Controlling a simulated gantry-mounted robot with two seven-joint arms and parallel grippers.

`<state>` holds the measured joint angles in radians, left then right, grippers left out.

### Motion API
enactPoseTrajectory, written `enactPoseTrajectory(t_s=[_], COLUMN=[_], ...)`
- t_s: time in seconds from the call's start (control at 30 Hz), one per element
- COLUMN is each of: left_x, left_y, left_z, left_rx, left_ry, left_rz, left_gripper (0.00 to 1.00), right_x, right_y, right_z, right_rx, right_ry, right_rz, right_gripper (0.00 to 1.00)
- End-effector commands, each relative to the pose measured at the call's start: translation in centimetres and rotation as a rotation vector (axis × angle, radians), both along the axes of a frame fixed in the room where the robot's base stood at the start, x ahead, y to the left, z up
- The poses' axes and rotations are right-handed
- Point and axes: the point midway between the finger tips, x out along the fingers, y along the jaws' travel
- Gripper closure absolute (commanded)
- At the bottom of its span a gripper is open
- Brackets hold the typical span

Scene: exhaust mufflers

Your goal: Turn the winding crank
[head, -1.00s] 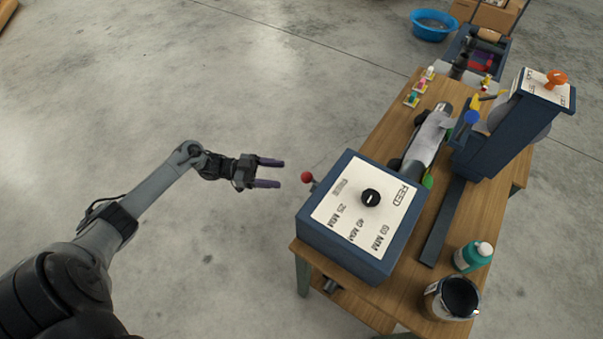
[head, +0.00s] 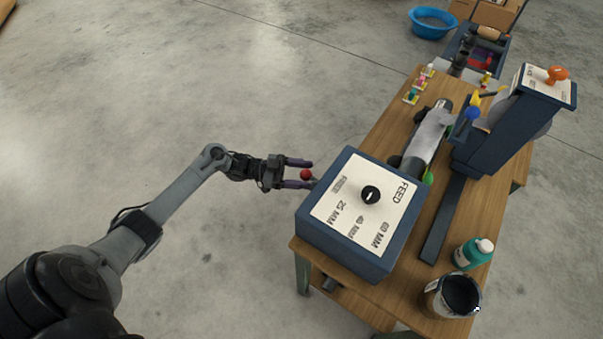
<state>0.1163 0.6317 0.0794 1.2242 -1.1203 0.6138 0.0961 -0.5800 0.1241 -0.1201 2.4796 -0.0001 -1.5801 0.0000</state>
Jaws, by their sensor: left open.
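The winding crank's red ball knob (head: 306,174) sticks out from the left side of the blue feed box (head: 352,246). My left gripper (head: 304,174) is open, with its two dark purple fingers reaching right toward the box. In the head view the red knob shows between the fingers, and I cannot tell whether they touch it. The crank's arm is mostly hidden behind the fingers and the box. My right gripper is not in view.
The feed box has a black dial (head: 370,195) on its white top and stands on a wooden table (head: 392,130). A blue upright machine (head: 495,138), a teal bottle (head: 473,254) and a dark can (head: 450,296) stand to the right. The floor left of the table is clear.

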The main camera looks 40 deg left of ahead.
Motion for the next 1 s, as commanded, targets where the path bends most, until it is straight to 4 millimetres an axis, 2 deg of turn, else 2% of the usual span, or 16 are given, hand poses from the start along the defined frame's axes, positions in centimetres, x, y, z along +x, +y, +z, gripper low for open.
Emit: enactPoseTrajectory(t_s=[0.03,0.4,0.43,1.0], left_x=[0.0,-0.01,-0.01,0.17], left_y=[0.0,0.03,0.03,-0.54], left_z=[0.0,-0.01,-0.01,0.1], left_rx=[0.0,0.0,0.0,0.011], left_ry=[0.0,0.0,0.0,-0.075], left_rz=[0.0,0.0,0.0,0.0], left_gripper=[0.41,0.98,1.0,1.0], right_x=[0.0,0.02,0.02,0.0], right_y=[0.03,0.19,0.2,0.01], right_z=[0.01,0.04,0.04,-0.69], right_rx=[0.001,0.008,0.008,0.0], right_ry=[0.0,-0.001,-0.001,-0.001], right_rz=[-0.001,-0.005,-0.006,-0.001], right_gripper=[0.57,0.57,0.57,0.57])
